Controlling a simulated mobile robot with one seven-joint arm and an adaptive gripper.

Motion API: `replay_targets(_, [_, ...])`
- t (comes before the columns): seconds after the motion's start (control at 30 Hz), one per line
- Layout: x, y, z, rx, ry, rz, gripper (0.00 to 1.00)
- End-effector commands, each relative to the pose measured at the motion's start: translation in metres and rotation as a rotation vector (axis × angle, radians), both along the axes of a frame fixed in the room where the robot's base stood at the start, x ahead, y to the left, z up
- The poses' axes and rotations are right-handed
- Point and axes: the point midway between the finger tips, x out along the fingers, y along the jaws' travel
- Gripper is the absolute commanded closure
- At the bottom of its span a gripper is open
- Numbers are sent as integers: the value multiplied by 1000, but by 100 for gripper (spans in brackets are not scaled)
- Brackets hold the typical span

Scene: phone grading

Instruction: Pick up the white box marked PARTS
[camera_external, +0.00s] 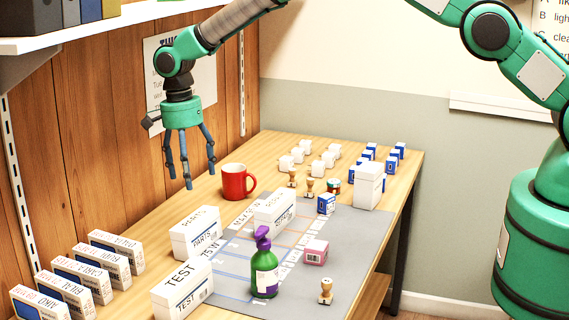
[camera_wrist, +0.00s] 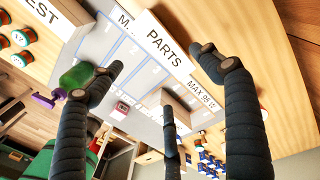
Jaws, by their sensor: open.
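The white box marked PARTS (camera_external: 194,236) stands upright at the left edge of the grey mat, between the TEST box and the red mug. In the wrist view the PARTS box (camera_wrist: 160,42) shows between the left and right fingers, its lettering facing the camera. My three-fingered gripper (camera_external: 190,178) hangs with its fingers down, well above the table, behind and slightly left of the box in the external view. In the wrist view my gripper (camera_wrist: 160,70) has its fingers spread wide, with nothing between them in contact.
The white TEST box (camera_external: 182,290) stands in front of the PARTS box, and another white box (camera_external: 274,211) to its right. A red mug (camera_external: 237,182) stands behind. A green spray bottle (camera_external: 264,268) stands on the grey mat (camera_external: 345,245). Several upright boxes (camera_external: 117,250) line the left.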

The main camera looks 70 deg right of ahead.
Motion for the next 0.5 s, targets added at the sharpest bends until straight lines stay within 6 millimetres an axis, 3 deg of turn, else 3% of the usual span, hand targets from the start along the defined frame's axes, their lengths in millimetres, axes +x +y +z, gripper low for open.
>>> replay_targets(0.27, [-1,0,-10,0,1,1,22])
replay_targets(0.5, [-5,0,-43,0,2,1,22])
